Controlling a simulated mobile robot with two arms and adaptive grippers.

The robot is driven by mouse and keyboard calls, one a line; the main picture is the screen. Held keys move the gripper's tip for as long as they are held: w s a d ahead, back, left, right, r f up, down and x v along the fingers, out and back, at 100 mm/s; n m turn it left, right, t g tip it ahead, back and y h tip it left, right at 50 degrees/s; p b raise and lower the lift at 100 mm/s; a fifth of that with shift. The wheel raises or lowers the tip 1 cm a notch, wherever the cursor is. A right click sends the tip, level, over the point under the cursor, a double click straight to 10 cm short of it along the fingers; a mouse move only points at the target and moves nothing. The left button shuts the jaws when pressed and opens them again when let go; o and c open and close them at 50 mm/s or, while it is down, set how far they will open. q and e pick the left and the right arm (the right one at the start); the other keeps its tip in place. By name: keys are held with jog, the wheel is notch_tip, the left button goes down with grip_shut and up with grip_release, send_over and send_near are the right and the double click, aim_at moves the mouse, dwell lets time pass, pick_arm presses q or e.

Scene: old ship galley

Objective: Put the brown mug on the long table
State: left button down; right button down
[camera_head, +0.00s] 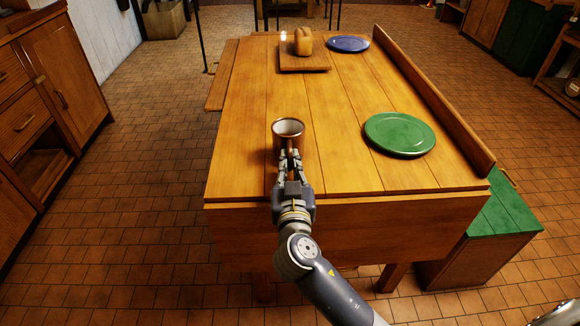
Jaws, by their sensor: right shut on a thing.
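The brown mug (288,130) has a pale inside and stands upright at the near end of the long table (330,165). I cannot tell whether its base touches the tabletop. My right gripper (289,160) reaches in from the near edge and is shut on the mug's near side. The gripper's fingers hide part of the mug's lower side. My left gripper is not in view.
A green plate (399,134) lies to the right of the mug. A cutting board (304,65) with bread (303,42) and a blue plate (348,44) are at the far end. A raised ledge (430,95) runs along the right side. The tabletop's left middle is clear.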

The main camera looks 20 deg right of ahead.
jog(key=shift+f, duration=0.2)
jog(key=c, duration=1.7)
grip_release()
jog(key=shift+f, duration=0.15)
